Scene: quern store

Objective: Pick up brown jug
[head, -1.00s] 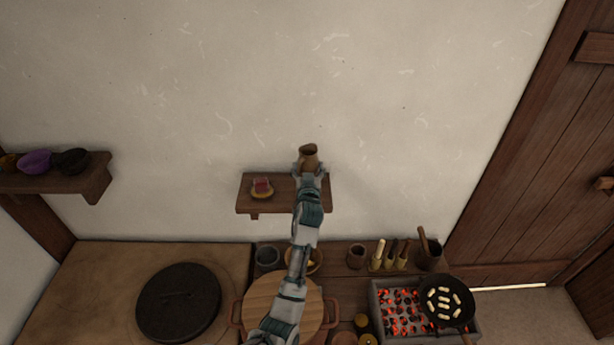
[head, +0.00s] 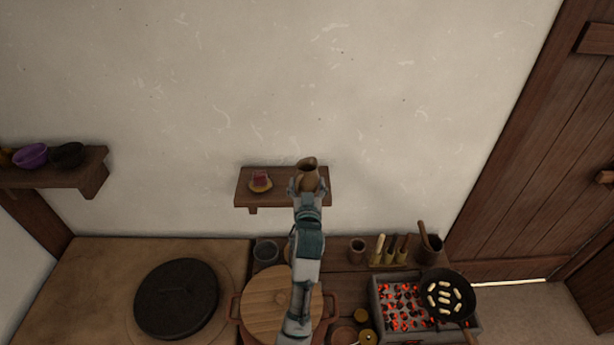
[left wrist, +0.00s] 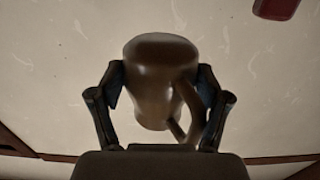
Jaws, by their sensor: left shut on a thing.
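The brown jug (head: 307,166) is at the right part of the small wall shelf (head: 266,201) in the head view. My left gripper (head: 307,186) is shut on it, with a finger on either side. In the left wrist view the jug (left wrist: 158,70) fills the space between the two fingers of the left gripper (left wrist: 160,98), and its handle shows toward the lower right. The gripper hides the jug's lower part in the head view, so I cannot tell whether it touches the shelf. My right gripper is not in view.
A small plate with a red item (head: 260,181) sits on the shelf, left of the jug. Below are a round wooden lid (head: 268,303), glowing coals (head: 392,300) and a pan (head: 447,296). Another shelf with bowls (head: 32,156) is at left. The wall above is clear.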

